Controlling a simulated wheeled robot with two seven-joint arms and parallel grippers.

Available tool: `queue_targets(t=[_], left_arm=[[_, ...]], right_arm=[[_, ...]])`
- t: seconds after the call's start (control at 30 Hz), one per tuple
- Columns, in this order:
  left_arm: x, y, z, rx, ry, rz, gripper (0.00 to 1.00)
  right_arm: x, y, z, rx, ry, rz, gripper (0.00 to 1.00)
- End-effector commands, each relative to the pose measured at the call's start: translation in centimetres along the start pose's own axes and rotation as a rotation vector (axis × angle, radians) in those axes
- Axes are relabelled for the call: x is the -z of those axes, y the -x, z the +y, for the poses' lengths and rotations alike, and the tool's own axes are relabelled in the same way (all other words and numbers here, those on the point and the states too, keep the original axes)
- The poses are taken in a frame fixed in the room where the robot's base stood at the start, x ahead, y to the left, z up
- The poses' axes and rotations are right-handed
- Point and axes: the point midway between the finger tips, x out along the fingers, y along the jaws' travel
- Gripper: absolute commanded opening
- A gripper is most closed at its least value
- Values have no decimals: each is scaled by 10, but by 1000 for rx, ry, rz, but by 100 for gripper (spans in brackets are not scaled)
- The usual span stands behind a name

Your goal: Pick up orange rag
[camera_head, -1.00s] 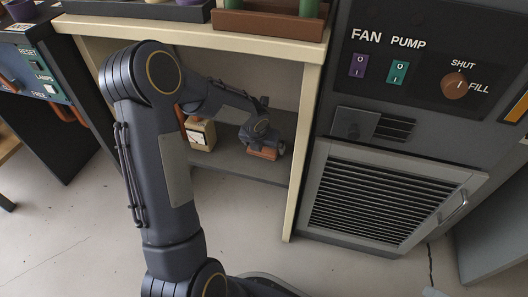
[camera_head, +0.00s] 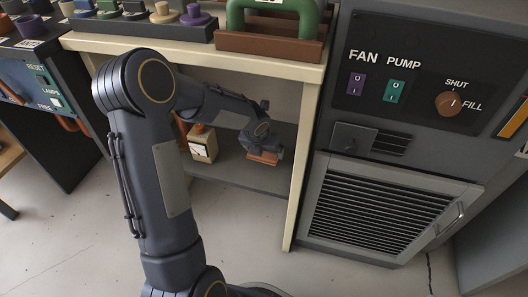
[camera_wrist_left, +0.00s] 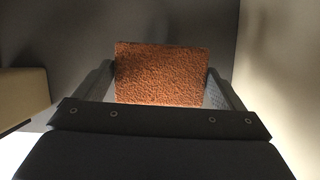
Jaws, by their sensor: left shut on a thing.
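The orange rag (camera_head: 264,158) is a small folded, rough-textured block in the cubby under the bench. In the left wrist view the rag (camera_wrist_left: 161,73) sits between both fingers, which touch its sides. My left gripper (camera_head: 262,152) reaches into the cubby and is shut on the rag; it also shows in the left wrist view (camera_wrist_left: 162,88). In the head view most of the rag is hidden behind the gripper. I cannot tell whether it is clear of the shelf. My right gripper is not in view.
A cream meter box (camera_head: 203,146) stands on the grey shelf (camera_head: 235,176) left of the gripper. The bench top (camera_head: 190,56) is overhead, and its right leg (camera_head: 296,170) stands close by. A grey cabinet with a louvred grille (camera_head: 385,208) is at the right.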

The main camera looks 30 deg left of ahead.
Motion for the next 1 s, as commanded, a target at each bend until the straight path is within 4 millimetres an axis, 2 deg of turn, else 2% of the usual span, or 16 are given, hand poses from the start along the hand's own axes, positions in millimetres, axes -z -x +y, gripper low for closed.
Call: queue_targets(t=[0.03, 0.2, 0.4, 0.63, 1.0], left_arm=[[2, 20, 3, -2, 1, 0, 68], [15, 71, 12, -2, 3, -1, 68], [51, 109, 25, -3, 4, 3, 68], [78, 134, 34, -2, 1, 2, 68], [87, 139, 36, -1, 1, 2, 68]], right_arm=[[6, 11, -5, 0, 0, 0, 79], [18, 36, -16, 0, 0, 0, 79], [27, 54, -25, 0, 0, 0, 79], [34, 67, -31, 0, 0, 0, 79], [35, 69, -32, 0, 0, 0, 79]])
